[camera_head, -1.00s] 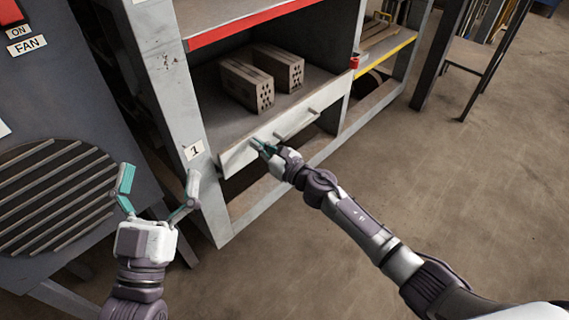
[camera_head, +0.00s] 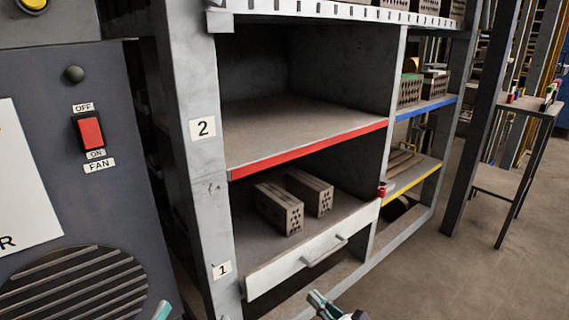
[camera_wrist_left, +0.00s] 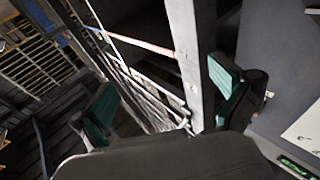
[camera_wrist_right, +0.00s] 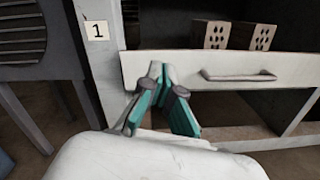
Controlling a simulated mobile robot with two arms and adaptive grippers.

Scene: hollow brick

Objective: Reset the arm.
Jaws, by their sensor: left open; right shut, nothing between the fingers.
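My right gripper (camera_head: 322,304) shows at the bottom edge of the head view, in front of the shelf unit and below the drawer front. In the right wrist view its teal fingers (camera_wrist_right: 165,95) are shut with nothing between them, in front of the white drawer front (camera_wrist_right: 215,68), left of its handle. I cannot tell whether they touch it. Only a teal fingertip of my left gripper (camera_head: 162,311) shows at the bottom of the head view. In the left wrist view the left gripper's fingers (camera_wrist_left: 165,105) are wide apart and empty.
Two hollow bricks, a left one (camera_head: 279,208) and a right one (camera_head: 310,192), lie in compartment 1. The red-edged shelf (camera_head: 300,125) above is empty. A fan panel (camera_head: 90,190) stands at the left. A small table (camera_head: 535,105) stands at the right. The floor (camera_head: 470,270) at the right is clear.

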